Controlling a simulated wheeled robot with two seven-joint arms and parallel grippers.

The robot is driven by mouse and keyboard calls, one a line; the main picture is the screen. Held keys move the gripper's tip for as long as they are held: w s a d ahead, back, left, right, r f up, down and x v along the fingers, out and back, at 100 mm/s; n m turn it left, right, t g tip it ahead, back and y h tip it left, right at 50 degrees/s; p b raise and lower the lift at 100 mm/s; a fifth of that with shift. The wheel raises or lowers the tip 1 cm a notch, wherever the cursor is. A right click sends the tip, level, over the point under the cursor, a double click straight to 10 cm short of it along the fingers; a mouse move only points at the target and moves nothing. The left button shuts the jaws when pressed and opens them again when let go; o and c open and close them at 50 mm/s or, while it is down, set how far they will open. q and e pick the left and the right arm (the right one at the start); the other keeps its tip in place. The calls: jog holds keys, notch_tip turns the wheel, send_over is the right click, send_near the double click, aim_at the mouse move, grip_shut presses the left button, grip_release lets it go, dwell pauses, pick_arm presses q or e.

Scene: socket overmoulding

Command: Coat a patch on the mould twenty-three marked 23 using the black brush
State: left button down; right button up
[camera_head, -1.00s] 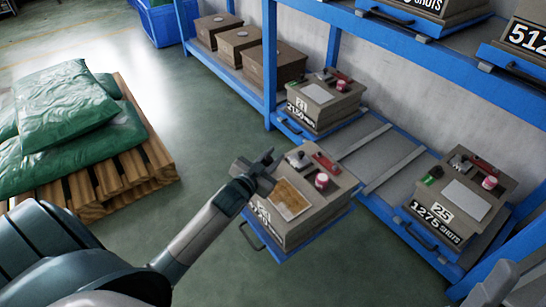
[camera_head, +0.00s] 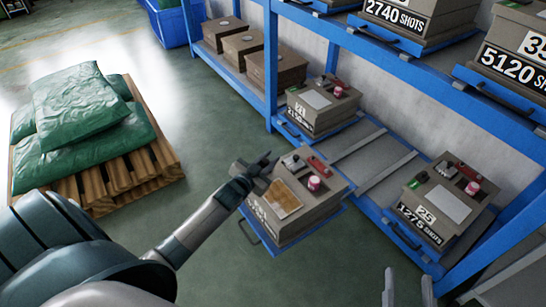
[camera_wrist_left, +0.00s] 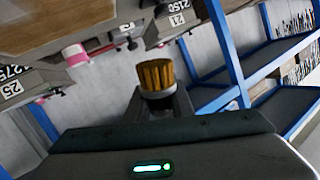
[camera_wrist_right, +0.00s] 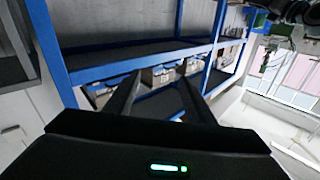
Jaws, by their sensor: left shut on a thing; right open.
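The middle mould (camera_head: 322,207) stands on a pulled-out blue drawer; its front number is too blurred to read. A yellow-brown patch (camera_head: 280,198) lies on its top, beside a pink pot (camera_head: 314,184), a red tool (camera_head: 318,165) and a small grey item (camera_head: 292,161). My left gripper (camera_head: 262,167) is at the mould's far left edge. In the left wrist view it is shut on a brush (camera_wrist_left: 157,76) with tan bristles; its handle is mostly hidden. I cannot tell if the bristles touch anything. My right gripper (camera_head: 408,289) is open and empty at the bottom edge.
Mould 25 (camera_head: 433,207) stands to the right and mould 21 (camera_head: 321,104) behind, both on the blue rack (camera_head: 405,95). More moulds fill the upper shelf. Green sacks (camera_head: 85,125) lie on a pallet at left. The floor between pallet and rack is clear.

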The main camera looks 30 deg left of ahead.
jog(key=shift+s+f+g, duration=0.35)
jog(key=shift+f+g, duration=0.05)
jog(key=shift+f, duration=0.25)
jog(key=shift+s+f+g, duration=0.3)
jog(key=shift+f+g, duration=0.1)
jog(key=shift+f, duration=0.2)
jog(key=shift+r, duration=0.1)
